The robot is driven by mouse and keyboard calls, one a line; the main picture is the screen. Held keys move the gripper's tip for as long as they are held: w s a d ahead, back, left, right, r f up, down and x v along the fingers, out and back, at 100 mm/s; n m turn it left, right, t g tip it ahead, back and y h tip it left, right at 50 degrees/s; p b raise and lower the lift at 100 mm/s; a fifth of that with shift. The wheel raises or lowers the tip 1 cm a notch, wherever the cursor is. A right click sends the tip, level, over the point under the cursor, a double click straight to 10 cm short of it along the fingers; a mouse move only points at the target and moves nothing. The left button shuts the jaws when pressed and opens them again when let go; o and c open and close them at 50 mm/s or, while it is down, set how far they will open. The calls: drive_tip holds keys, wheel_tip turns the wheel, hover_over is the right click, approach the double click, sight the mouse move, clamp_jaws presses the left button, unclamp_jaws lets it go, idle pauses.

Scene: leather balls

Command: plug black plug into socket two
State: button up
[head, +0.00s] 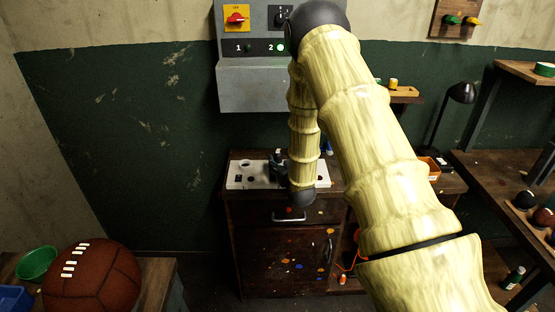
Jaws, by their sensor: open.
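A white plate (240,172) with dark openings lies on top of a small dark cabinet, below the wall panel. A round opening and smaller dark spots show on its left part. My gripper (277,160) is a small dark shape over the middle of this plate. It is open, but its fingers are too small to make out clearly. I cannot make out the black plug apart from the dark gripper. Which opening is socket two, I cannot tell.
A grey wall panel (266,84) has a red switch (236,18), a dark switch (282,17) and labels 1 and 2, with a green lamp (280,48) by the 2. A ball (92,280) and green bowl (37,263) stand front left. A black lamp (462,93) and shelves stand right.

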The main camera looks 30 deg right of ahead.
drive_tip(key=v, duration=1)
drive_tip(key=shift+w+a+r, duration=0.1)
drive_tip(key=shift+a+r, duration=0.3)
